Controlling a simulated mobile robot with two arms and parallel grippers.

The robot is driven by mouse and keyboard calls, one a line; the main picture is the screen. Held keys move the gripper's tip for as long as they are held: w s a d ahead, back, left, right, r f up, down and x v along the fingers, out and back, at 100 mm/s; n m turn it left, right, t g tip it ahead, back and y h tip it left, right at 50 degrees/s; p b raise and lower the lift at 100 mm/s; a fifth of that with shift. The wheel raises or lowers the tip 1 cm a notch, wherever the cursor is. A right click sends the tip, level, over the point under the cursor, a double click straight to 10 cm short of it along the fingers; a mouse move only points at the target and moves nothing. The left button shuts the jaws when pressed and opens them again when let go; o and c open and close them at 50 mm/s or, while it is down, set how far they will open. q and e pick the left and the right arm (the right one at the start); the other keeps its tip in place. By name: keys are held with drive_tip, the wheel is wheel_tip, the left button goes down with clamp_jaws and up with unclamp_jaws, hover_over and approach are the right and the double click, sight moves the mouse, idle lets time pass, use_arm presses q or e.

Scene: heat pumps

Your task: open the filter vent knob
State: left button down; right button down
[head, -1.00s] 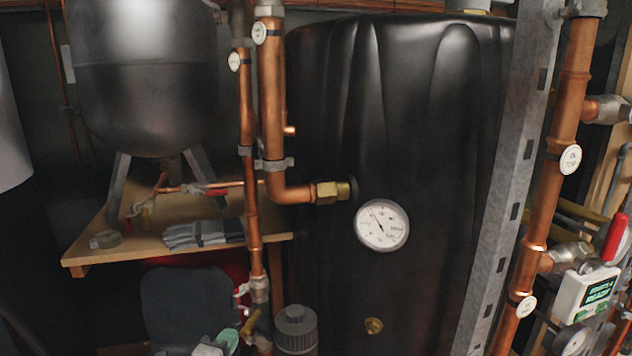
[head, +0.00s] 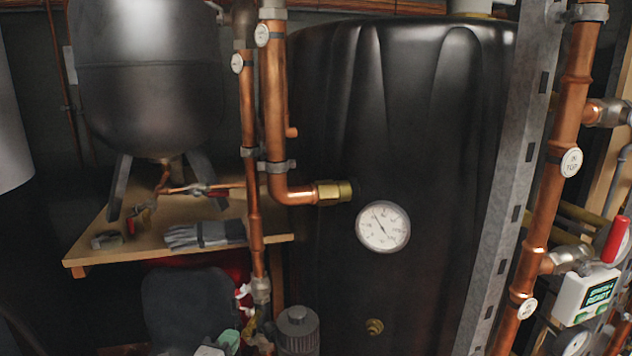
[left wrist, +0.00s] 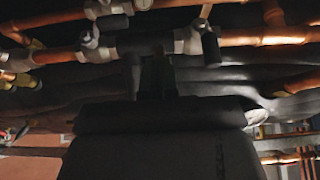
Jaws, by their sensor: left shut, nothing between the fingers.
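A dark grey canister (head: 297,337) with a ribbed round cap stands at the bottom of the head view, right of the thin copper pipe. It looks like the filter. A small round knob (head: 296,313) sits on top of its cap; whether it is open cannot be told. My left gripper (left wrist: 151,78) shows dark and blurred in the left wrist view, its fingers shut and empty beneath a row of pipes and fittings. My right gripper is not in view.
A black tank (head: 420,130) with a dial gauge (head: 383,228) stands behind. Copper pipes (head: 274,110) run beside it. A wooden shelf (head: 135,245) holds gloves (head: 205,235). A controller (head: 588,293) and a red lever (head: 615,240) are at right.

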use_arm(q)
drive_tip(key=shift+w+r, duration=0.1)
drive_tip(key=shift+r, duration=0.05)
idle(0.5)
drive_tip(key=v, duration=0.1)
drive_tip(key=p+v, duration=0.1)
drive_tip(key=v, duration=0.1)
drive_tip(key=p+v, duration=0.1)
drive_tip(key=v, duration=0.1)
drive_tip(key=shift+a+f, duration=0.15)
drive_tip(key=shift+f, duration=0.2)
